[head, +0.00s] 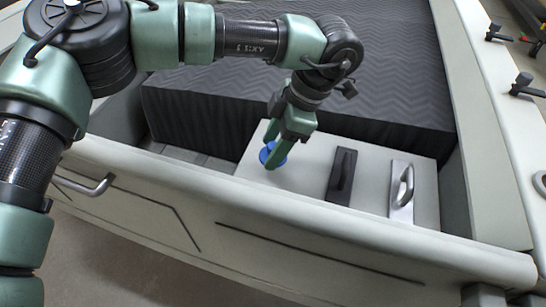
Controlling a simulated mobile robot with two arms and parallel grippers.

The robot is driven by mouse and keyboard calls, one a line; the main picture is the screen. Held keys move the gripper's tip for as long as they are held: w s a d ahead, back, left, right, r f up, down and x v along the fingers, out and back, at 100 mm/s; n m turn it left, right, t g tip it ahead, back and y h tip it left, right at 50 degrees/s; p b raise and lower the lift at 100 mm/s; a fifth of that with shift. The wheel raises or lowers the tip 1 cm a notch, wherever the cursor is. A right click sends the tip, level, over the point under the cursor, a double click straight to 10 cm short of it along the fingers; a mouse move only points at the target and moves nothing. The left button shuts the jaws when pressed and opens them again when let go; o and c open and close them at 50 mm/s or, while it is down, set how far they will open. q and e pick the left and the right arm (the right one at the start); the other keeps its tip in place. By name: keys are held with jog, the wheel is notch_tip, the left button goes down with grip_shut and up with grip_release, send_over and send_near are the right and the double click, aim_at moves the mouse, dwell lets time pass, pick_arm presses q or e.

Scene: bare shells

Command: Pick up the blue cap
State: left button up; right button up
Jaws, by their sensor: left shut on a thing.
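The blue cap (267,156) is a small round thing on the light panel inside the boat-like shell. My left gripper (276,158) points down at it, its green fingers shut on the cap. The fingers cover much of the cap, and only its blue edges show on both sides. I cannot tell whether the cap is clear of the panel. My right gripper is not in view.
The light panel (312,165) also carries a black handle plate (341,177) and a silver handle plate (402,190). A dark ridged block (400,80) stands behind. The shell's pale rim (330,222) runs along the front.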

aim_at(273, 146)
pick_arm(q)
notch_tip(273, 146, up, 16)
jog(key=b, duration=0.1)
jog(key=shift+f, duration=0.15)
jog(key=shift+s+f, duration=0.1)
jog(key=shift+s, duration=0.05)
